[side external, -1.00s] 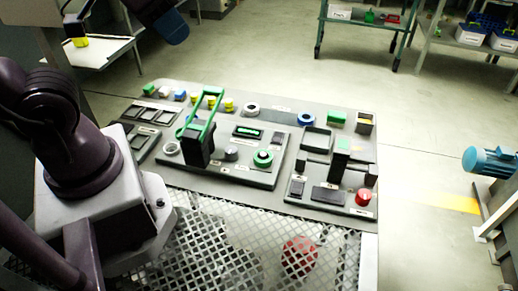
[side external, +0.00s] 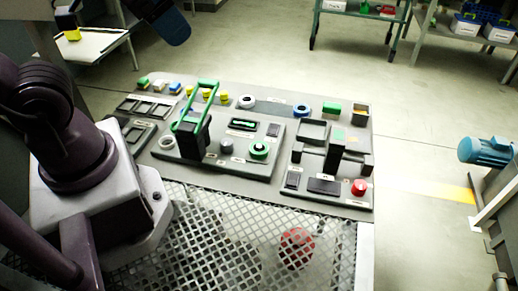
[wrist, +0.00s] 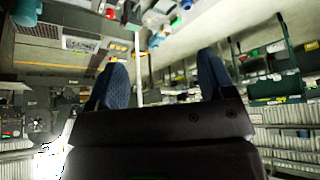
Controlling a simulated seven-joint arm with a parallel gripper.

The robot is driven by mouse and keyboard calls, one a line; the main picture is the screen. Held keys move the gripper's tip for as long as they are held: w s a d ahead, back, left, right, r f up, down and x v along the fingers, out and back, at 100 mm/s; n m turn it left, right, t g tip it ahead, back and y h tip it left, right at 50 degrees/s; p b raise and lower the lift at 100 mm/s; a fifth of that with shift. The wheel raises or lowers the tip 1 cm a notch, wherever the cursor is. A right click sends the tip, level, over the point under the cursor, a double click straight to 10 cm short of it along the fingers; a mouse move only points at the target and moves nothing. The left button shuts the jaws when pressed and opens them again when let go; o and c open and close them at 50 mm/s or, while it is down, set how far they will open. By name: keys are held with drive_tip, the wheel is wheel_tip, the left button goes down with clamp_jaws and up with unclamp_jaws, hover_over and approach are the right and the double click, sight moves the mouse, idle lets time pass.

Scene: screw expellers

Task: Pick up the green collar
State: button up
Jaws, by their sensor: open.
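The green collar (side external: 258,151) is a small green ring around a lighter centre piece, at the right front of the middle grey panel (side external: 222,165). It appears seated on that panel. My gripper (wrist: 163,66) is open and empty, with its two blue padded fingers spread in the wrist view. In the side view one blue fingertip (side external: 172,27) shows at the top, high and well away from the collar. I cannot make out the collar in the wrist view.
A black post with a tall green handle (side external: 208,84) stands left of the collar. A grey knob (side external: 226,146) sits close to its left. A blue ring (side external: 302,109), a white ring (side external: 246,101) and a red button (side external: 360,187) are on the bench. Perforated mesh (side external: 215,245) covers the front.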

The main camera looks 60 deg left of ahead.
drive_tip(key=shift+f, duration=0.1)
drive_tip(key=n+g, duration=0.6)
drive_tip(key=n, duration=1.7)
hover_over(260, 146)
wheel_tip(260, 146, down, 19)
wheel_tip(260, 146, down, 13)
drive_tip(key=shift+d+f, duration=0.1)
drive_tip(key=shift+c, duration=0.4)
drive_tip(key=c, duration=1.1)
